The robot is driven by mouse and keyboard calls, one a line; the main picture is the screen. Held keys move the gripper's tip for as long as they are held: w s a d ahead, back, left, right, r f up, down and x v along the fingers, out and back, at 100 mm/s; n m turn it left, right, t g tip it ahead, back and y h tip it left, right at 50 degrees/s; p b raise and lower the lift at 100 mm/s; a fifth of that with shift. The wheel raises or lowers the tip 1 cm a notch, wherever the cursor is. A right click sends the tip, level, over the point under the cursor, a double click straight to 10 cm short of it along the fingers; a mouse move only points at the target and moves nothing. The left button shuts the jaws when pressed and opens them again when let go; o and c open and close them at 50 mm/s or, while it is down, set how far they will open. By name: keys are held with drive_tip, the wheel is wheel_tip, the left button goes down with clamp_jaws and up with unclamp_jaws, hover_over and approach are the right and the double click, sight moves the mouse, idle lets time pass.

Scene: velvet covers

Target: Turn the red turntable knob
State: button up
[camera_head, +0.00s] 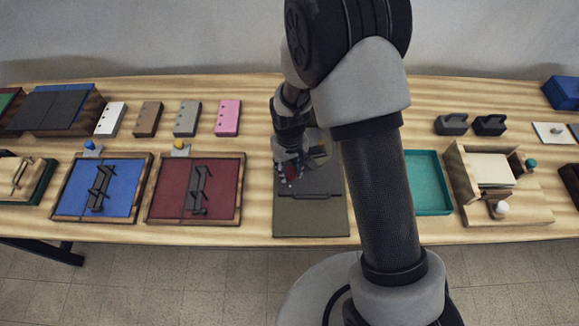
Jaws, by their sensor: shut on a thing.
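A dark grey panel device (312,215) lies at the middle of the table, partly behind my arm. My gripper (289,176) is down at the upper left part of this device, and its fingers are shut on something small. Small patches of red show at the fingertips, where the red turntable knob is mostly hidden. How far the knob is turned cannot be seen.
A red framed board (220,190) and a blue framed board (127,187) lie to the left. A teal tray (428,180) and a wooden box (461,177) stand to the right. Several small blocks, including a pink one (228,117), stand behind. Bare table (258,200) separates the red board and the device.

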sight(290, 170)
drive_tip(key=shift+m, duration=1.1)
drive_tip(key=o, duration=1.1)
drive_tip(key=shift+c, duration=0.2)
wheel_tip(290, 170, up, 12)
